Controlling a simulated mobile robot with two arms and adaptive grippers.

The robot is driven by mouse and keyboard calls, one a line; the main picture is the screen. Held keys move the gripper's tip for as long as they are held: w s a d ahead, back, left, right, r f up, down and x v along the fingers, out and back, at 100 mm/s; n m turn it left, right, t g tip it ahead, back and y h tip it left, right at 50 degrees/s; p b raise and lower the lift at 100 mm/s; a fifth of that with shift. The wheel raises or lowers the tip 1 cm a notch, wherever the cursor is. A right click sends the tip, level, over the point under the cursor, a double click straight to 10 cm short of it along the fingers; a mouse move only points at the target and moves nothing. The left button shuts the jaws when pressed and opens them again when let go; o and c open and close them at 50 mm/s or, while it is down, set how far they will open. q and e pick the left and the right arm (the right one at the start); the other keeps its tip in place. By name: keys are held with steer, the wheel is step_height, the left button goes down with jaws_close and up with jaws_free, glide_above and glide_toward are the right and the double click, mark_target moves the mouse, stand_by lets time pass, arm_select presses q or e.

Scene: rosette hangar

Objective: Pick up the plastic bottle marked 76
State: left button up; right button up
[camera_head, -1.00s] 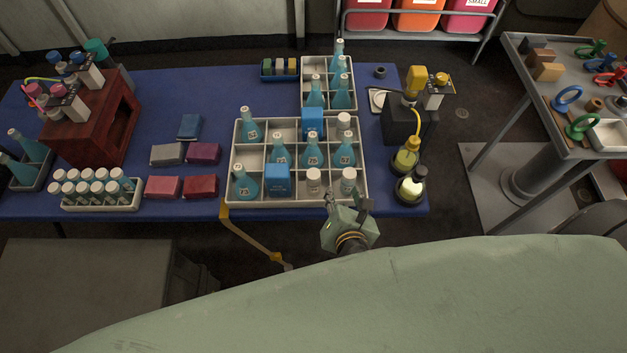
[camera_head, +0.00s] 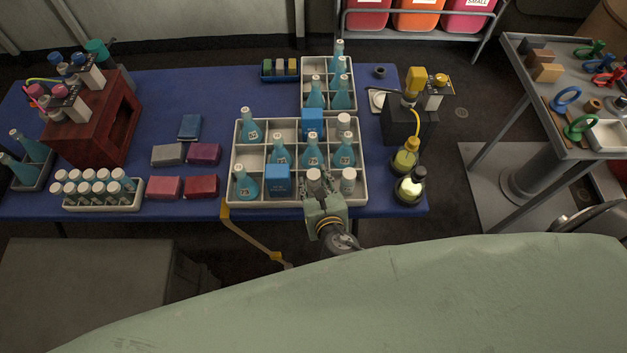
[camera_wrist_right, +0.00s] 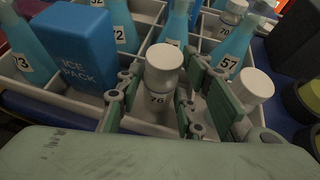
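The plastic bottle marked 76 (camera_wrist_right: 158,90) is small, with a white cap and a dark number on its front. It stands upright in a front compartment of the grey divided crate (camera_head: 294,203). In the head view its white cap (camera_head: 314,174) shows just beyond my right gripper (camera_head: 320,190). In the right wrist view my right gripper (camera_wrist_right: 160,108) is open, with one finger on each side of the bottle. Gaps show beside the bottle, so it is not clamped. The bottle's base is hidden. My left gripper is not in view.
A blue ice pack (camera_wrist_right: 75,45) stands left of the bottle, and another white-capped bottle (camera_wrist_right: 252,90) stands close on the right. Flasks marked 73 (camera_wrist_right: 28,45) and 57 (camera_wrist_right: 236,45) are nearby. Crate dividers surround the fingers.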

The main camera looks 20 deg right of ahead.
steer(key=c, duration=0.5)
steer(key=shift+o, duration=0.2)
steer(key=shift+r, duration=0.1)
